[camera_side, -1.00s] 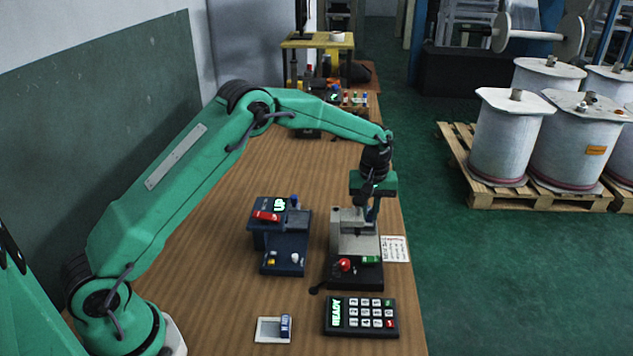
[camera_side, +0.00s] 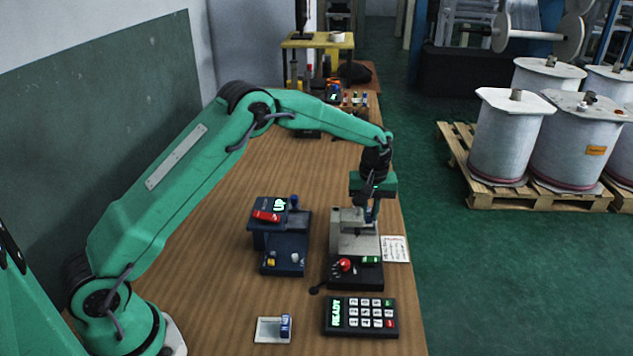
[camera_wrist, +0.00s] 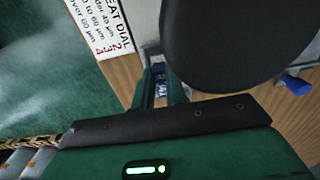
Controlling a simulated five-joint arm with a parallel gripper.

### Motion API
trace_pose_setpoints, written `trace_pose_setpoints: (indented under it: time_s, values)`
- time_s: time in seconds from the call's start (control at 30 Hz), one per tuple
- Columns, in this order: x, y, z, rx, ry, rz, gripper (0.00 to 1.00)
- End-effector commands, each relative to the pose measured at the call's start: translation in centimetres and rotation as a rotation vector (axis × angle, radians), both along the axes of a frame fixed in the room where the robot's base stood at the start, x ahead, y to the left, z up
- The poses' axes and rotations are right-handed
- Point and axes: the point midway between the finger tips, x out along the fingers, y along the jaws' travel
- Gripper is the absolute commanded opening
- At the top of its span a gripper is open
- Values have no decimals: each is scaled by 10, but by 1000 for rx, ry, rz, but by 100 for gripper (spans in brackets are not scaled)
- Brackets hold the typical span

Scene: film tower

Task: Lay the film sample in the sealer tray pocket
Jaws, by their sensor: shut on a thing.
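My gripper (camera_side: 372,216) points down over the back of the grey and black sealer (camera_side: 354,245), close to its grey block. In the wrist view my gripper (camera_wrist: 160,88) is shut on a small blue and white thing (camera_wrist: 160,92), which looks like the film sample. Only a sliver of it shows between the fingers. In the side view the sample is too small and hidden to make out. The tray pocket is hidden by my gripper and the grey block. I cannot tell whether the sample touches the sealer.
A keypad (camera_side: 361,317) reading READY stands in front of the sealer. A blue device (camera_side: 284,247) is to its left. A small pale tray (camera_side: 268,337) holds a blue item. A printed card (camera_side: 395,249) lies at the right bench edge. The bench left of the blue device is clear.

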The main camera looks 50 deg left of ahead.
Motion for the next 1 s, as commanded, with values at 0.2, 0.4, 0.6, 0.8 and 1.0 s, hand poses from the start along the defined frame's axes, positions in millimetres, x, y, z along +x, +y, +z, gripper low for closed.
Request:
trace_pose_setpoints:
  time_s: [0.2, 0.4, 0.6, 0.8, 1.0]
  values:
    - [0, 0, 0, 0, 0, 0, 0]
    - [0, 0, -2, 0, 0, 0, 0]
    - [0, 0, -4, 0, 0, 0, 0]
    - [0, 0, -5, 0, 0, 0, 0]
    - [0, 0, -5, 0, 0, 0, 17]
